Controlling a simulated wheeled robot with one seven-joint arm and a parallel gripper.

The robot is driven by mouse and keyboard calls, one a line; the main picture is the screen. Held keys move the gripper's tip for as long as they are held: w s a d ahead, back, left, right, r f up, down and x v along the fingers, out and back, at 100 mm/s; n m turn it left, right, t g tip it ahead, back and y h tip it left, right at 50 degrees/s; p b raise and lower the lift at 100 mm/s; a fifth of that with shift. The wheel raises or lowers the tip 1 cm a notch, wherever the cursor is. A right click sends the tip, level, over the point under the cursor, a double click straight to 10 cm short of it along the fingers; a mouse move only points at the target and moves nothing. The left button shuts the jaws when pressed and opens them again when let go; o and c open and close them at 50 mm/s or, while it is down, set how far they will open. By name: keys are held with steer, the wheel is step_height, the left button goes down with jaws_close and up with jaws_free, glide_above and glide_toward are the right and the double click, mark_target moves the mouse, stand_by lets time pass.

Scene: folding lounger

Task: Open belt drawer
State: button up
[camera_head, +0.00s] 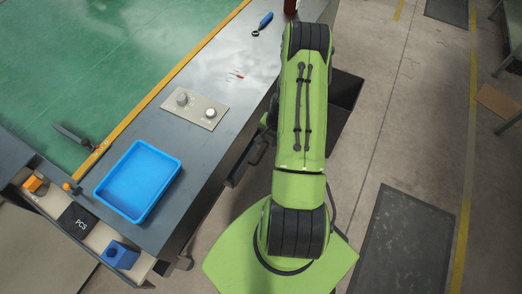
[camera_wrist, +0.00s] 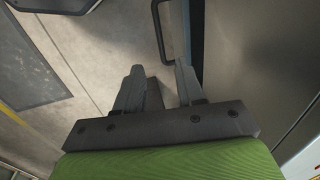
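In the wrist view, my gripper (camera_wrist: 160,68) is open, its two grey fingers apart with nothing between them. A dark bar handle (camera_wrist: 161,35) shows beyond the fingertips, roughly in line with the gap between them. It is on the side of a grey cabinet front (camera_wrist: 222,45); I cannot tell which drawer it belongs to. No drawer clearly reads as the belt drawer.
The workbench (camera_head: 222,130) carries a blue tray (camera_head: 138,180), a metal plate with knobs (camera_head: 195,107) and a blue-handled screwdriver (camera_head: 265,20). A dark box (camera_head: 345,95) stands right of my arm.

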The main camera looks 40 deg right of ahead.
mark_target(263, 153)
steer(key=f, duration=0.3)
steer(key=w+f+b, duration=0.1)
steer(key=f, duration=0.3)
steer(key=w+f+b, duration=0.1)
steer(key=f, duration=0.3)
steer(key=shift+a+f, duration=0.25)
steer(key=shift+a, duration=0.1)
steer(key=shift+c, duration=0.3)
jaws_close()
